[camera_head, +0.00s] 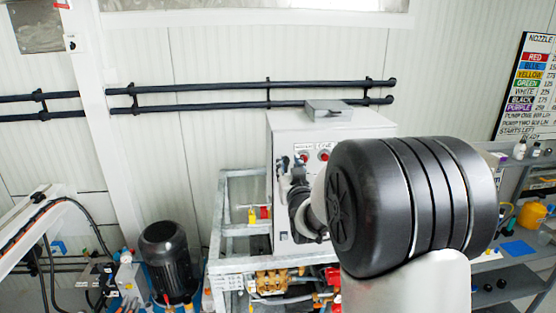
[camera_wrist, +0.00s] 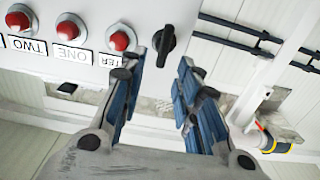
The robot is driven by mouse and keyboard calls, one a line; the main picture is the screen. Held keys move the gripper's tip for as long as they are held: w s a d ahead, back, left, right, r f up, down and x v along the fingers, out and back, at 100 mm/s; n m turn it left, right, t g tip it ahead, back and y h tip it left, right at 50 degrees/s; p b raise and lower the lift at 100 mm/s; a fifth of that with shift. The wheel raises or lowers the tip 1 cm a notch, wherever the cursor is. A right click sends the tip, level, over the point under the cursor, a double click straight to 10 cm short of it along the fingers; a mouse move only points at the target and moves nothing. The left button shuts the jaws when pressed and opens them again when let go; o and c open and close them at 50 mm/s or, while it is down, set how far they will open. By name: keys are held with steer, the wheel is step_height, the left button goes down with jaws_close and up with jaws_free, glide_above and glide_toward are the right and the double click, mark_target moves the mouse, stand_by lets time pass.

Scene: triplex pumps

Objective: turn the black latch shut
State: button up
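The black latch (camera_wrist: 163,43), a rotary handle, sits on the front of the white control cabinet (camera_wrist: 215,25) in the wrist view. My gripper (camera_wrist: 162,62) is open, with its blue-padded fingers on either side of the latch's near end. I see a gap between the latch and each fingertip, and cannot tell if the tips reach the cabinet. In the head view the cabinet (camera_head: 345,122) stands behind my arm. There my gripper is a small dark shape (camera_head: 300,200) in front of the cabinet's face, partly covered by my arm, and the latch is hidden.
Red buttons (camera_wrist: 67,30) with labels such as ONE and TWO line the cabinet beside the latch. A grey metal frame (camera_head: 235,230) with brass pump parts (camera_head: 272,282) lies below. A black motor (camera_head: 168,250) stands left. Black pipes (camera_head: 220,92) run along the wall behind.

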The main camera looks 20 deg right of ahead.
mark_target(286, 164)
steer(key=shift+x, duration=1.45)
steer(key=shift+a, duration=0.1)
jaws_close()
